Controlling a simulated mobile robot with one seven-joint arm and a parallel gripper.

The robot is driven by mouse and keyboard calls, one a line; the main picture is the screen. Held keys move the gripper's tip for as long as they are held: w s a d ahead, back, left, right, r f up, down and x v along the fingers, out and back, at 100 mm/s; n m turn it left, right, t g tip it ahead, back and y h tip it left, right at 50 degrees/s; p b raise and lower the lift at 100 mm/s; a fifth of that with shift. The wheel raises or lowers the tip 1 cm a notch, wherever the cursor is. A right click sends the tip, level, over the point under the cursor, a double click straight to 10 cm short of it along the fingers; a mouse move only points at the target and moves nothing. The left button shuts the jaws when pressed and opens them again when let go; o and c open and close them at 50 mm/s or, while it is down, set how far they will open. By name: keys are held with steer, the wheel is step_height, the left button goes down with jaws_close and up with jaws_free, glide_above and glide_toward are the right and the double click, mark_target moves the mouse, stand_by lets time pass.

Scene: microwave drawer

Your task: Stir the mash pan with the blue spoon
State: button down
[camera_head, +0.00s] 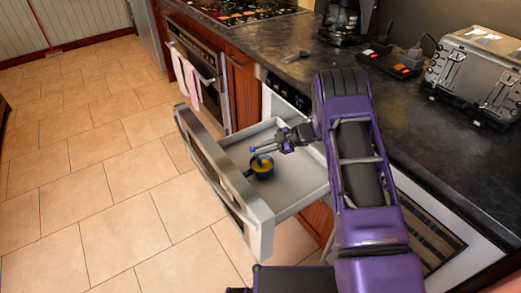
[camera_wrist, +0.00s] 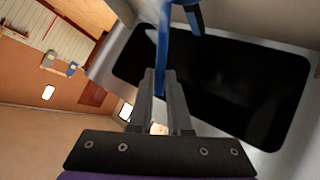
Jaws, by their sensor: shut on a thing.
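In the wrist view the blue spoon (camera_wrist: 162,52) runs up from between my gripper's fingertips (camera_wrist: 164,77). A blue piece at the top edge there is cut off and unclear.
The drawer's front panel (camera_head: 222,178) stands out over the tiled floor. The dark counter (camera_head: 420,155) beside my arm holds a toaster (camera_head: 478,70) and a coffee maker (camera_head: 345,20). An oven (camera_head: 197,70) with towels is further back. Floor at left is clear.

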step_height(320, 180, up, 8)
steer(key=p, duration=0.5)
steer(key=shift+r, duration=0.15)
stand_by(0.6)
